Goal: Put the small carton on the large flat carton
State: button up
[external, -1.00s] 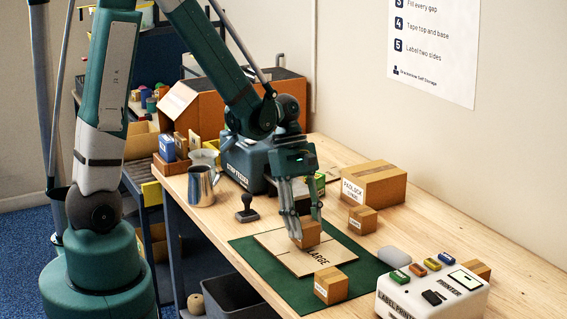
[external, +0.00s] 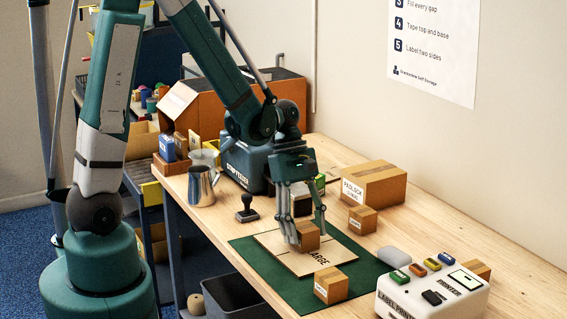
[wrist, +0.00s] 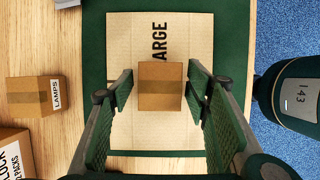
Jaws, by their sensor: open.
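The small carton (external: 308,237), a plain brown box, rests on the large flat carton (external: 272,241). The flat carton lies on a green mat and bears dark lettering, of which "ARGE" shows. In the wrist view the small carton (wrist: 160,85) sits near the middle of the flat carton (wrist: 130,35) and covers part of the lettering. My gripper (external: 307,238) is open around the small carton. In the wrist view, gaps show between its fingers (wrist: 161,88) and both sides of the carton.
Another small carton (external: 331,285) stands on the green mat (external: 266,280) at the front. A labelled carton (external: 362,219) and a padlock carton (external: 375,184) stand behind right. A label printer (external: 432,296) is at the right. A stamp (external: 247,209) and a metal jug (external: 201,186) stand left.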

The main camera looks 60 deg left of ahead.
jog(key=shift+r, duration=0.15)
jog(key=p+v, duration=0.2)
jog(key=v, duration=1)
dwell(0.8)
jog(key=s+r+m+t+y, duration=0.4)
jog(key=s+r+m+t, duration=0.3)
jog(key=s+r+m, duration=0.5)
jog(key=m, duration=0.6)
jog(key=shift+d, duration=0.2)
